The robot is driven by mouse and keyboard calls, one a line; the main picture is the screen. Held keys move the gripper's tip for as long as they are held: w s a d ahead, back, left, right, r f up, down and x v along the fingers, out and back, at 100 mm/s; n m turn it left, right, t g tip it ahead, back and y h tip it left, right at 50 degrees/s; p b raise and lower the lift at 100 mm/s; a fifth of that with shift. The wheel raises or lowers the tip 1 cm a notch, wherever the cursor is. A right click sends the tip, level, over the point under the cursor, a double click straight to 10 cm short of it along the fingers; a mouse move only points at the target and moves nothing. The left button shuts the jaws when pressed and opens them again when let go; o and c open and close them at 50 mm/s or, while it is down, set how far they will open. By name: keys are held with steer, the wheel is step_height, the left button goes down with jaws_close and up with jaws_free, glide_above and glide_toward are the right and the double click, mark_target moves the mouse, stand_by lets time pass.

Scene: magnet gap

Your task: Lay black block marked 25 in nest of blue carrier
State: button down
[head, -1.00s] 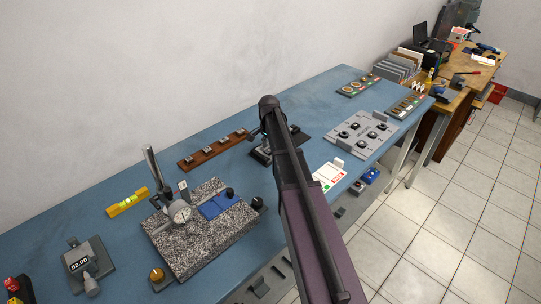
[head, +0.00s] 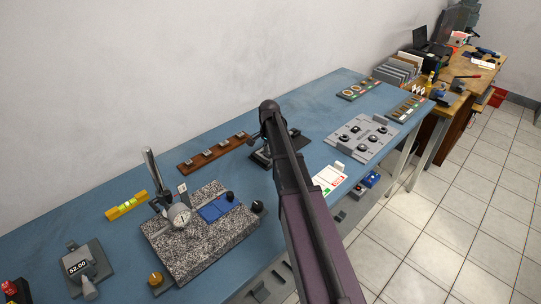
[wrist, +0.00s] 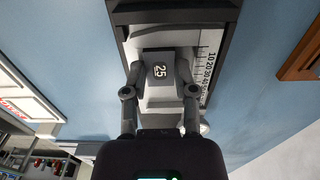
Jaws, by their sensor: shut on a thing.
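In the wrist view my gripper (wrist: 160,66) is shut on the block marked 25 (wrist: 160,88). Its visible faces look grey, with a dark label bearing the number. The block is over or in a dark-framed holder (wrist: 172,15) with a light bed and a number scale along one side; I cannot tell whether it touches the bed. The blue carrier (head: 214,210) lies on the speckled granite plate (head: 190,257), left of my arm. Its nest is too small to make out.
A dial gauge (head: 179,215) on a post stands close to the carrier's left. Black knobs are at the plate's right. A brown rack (head: 212,154) lies behind, and a grey tray (head: 362,137) stands right of my arm.

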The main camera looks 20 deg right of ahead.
steer(key=shift+r+p, duration=2.45)
steer(key=shift+r, duration=0.05)
steer(key=shift+s+d, duration=0.1)
steer(key=shift+d, duration=0.05)
